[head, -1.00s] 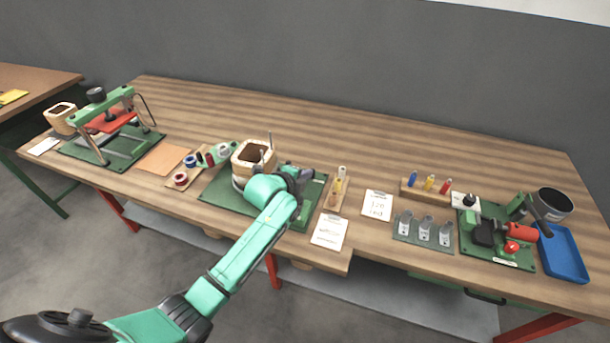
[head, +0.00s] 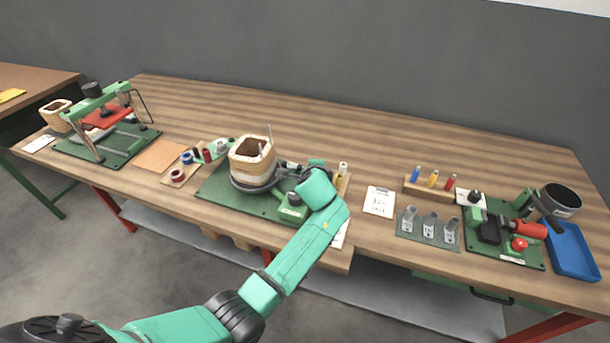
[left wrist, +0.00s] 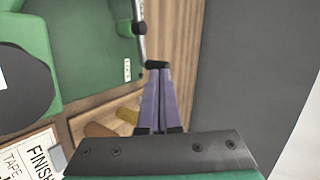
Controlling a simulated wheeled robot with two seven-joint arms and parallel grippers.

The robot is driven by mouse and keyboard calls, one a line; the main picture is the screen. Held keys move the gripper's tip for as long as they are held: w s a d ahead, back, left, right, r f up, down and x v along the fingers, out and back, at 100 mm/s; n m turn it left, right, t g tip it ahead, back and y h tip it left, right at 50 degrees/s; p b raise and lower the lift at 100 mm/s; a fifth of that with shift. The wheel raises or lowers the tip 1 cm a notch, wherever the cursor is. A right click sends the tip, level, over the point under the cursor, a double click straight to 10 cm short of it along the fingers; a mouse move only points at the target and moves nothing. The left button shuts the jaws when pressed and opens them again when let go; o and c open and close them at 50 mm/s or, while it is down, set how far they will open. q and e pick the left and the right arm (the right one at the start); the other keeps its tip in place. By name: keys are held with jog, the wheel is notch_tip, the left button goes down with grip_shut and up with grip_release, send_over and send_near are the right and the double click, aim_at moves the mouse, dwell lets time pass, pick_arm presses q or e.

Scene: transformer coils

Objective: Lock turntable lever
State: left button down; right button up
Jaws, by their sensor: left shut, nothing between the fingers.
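The turntable (head: 243,186) carries a tan taped coil (head: 252,153) on the green base plate (head: 218,190) at the table's middle. A green block with a black round part (head: 292,198) sits at the plate's right front. My left arm reaches in over the plate's right side, and its fingers are hidden in the head view. In the left wrist view my left gripper (left wrist: 157,68) is shut and empty. A thin metal rod with a black collar (left wrist: 139,27) lies just beyond its fingertips; I cannot tell whether they touch or whether it is the lever. My right gripper is not in view.
In the left wrist view, a "FINISH TAPE" card (left wrist: 32,160) and a wooden tray (left wrist: 78,122) lie near the fingers. In the head view, a green press (head: 108,120) stands left and a blue tray (head: 571,252) right. The table behind the coil is clear.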

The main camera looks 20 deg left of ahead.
pick_arm(q)
jog(key=shift+w+d, duration=0.2)
jog(key=shift+w, duration=0.8)
